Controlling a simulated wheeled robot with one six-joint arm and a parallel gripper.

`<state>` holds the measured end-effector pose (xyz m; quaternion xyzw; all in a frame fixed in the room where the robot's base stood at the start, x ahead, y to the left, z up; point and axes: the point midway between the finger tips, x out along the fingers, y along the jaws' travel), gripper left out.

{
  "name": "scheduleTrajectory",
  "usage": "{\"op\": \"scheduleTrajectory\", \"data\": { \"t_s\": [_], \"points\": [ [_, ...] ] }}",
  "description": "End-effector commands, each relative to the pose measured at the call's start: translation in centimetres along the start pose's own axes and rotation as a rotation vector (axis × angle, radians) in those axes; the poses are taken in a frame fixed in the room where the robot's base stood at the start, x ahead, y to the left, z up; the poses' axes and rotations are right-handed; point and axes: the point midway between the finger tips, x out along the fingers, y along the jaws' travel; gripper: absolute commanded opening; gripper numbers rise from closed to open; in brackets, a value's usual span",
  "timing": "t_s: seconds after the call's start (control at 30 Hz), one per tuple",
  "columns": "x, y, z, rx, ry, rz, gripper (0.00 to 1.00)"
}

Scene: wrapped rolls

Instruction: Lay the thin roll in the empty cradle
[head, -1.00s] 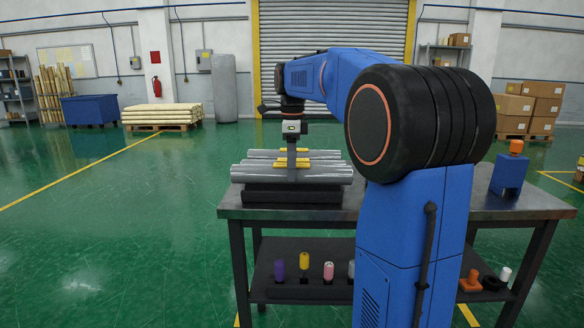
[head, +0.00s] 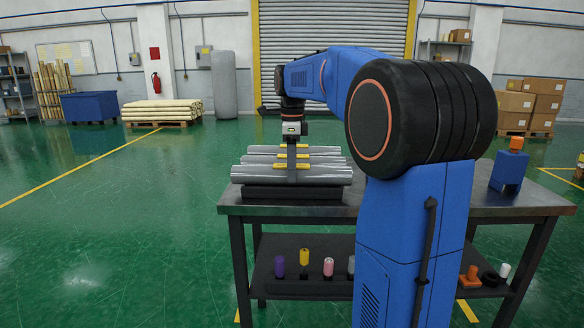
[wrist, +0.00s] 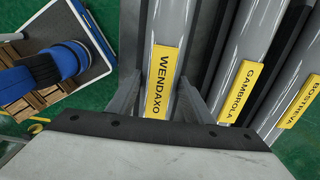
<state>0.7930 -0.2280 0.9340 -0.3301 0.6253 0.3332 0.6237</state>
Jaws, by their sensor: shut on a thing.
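The thin roll, grey with a yellow WENDAXO label, lies between my two fingers in the wrist view (wrist: 172,42). My gripper (wrist: 163,103) is shut on it. It appears to be the farthest roll in the head view (head: 325,149), where my gripper (head: 291,150) reaches down over it, and it sits slightly above the others. Two thicker grey rolls lie beside it, labelled GAMBROLA (wrist: 255,40) and BOSTREVA (wrist: 306,75). A dark grey surface (wrist: 132,35) shows just left of the thin roll; I cannot tell whether it is the empty cradle.
The rolls rest on a black base (head: 290,193) at the left end of the metal table (head: 235,207). A blue block with an orange top (head: 508,172) stands at the table's right. Several small coloured items stand on the lower shelf (head: 320,289).

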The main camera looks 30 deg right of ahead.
Motion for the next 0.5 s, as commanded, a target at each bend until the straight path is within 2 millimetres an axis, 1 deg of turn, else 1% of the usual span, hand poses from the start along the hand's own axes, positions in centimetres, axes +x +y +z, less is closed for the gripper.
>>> {"op": "scheduleTrajectory", "data": {
  "t_s": [0.5],
  "points": [
    [0.75,0.0,0.0,0.0,0.0,-0.001,0.06]
  ]
}}
